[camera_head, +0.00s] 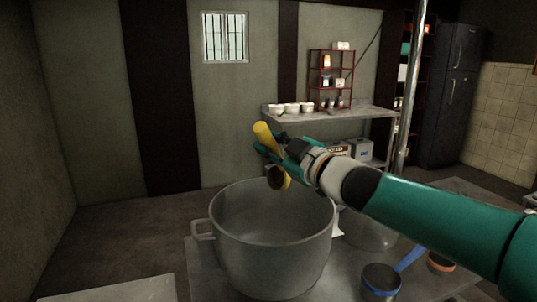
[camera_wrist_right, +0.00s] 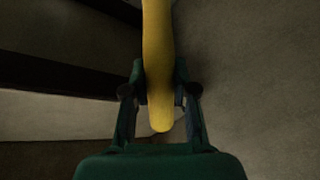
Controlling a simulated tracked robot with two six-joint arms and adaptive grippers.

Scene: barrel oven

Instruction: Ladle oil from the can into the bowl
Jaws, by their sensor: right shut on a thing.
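My right gripper (camera_head: 282,156) is shut on the yellow handle of a ladle (camera_head: 265,136). It holds the ladle in the air above the rim of a large grey metal pot (camera_head: 265,250). A dark round end of the ladle (camera_head: 278,178) hangs below the gripper, near the pot's mouth. The handle (camera_wrist_right: 158,70) runs between the fingers in the right wrist view. A rounded metal vessel, perhaps the bowl (camera_head: 370,234), stands right of the pot, partly hidden by my right arm. I cannot tell which vessel is the can, nor see any oil. My left gripper is not in view.
A blue-rimmed pan (camera_head: 381,281) with a blue handle and an orange-rimmed vessel (camera_head: 440,262) are at the lower right of the metal table (camera_head: 204,270). A shelf (camera_head: 335,120) with several white bowls stands behind. The air left of the pot is clear.

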